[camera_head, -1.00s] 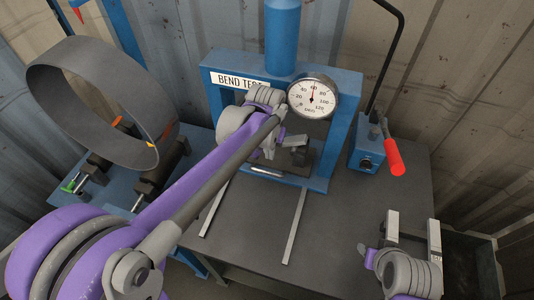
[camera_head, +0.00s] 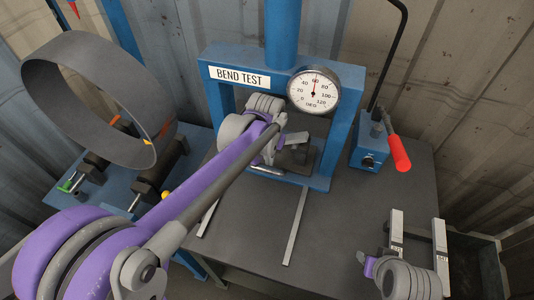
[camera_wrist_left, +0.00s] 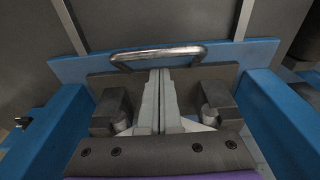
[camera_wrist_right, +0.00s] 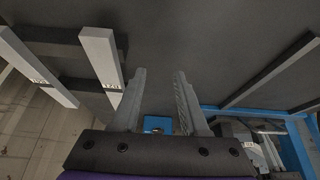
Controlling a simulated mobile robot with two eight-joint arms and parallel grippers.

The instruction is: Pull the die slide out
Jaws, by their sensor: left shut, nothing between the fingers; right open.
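The die slide (camera_wrist_left: 108,82) is a dark plate with a metal bar handle (camera_wrist_left: 160,53), seated low in the blue bend-test press (camera_head: 340,150). The handle also shows at the press's front edge in the head view (camera_head: 266,170). My left gripper (camera_wrist_left: 160,76) is shut and empty over the slide, its tips beside the handle in the left wrist view; I cannot tell whether they touch it. In the head view the left wrist partly hides the slide. My right gripper (camera_wrist_right: 158,95) is open and empty, away from the press at the table's right front.
Two pale rails (camera_head: 295,225) run forward on the dark table (camera_head: 340,225). Labelled metal bars (camera_head: 396,232) stand near my right wrist, beside a dark bin (camera_head: 470,265). A red-handled lever (camera_head: 397,152) stands right of the press. A large ring (camera_head: 90,65) is at left.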

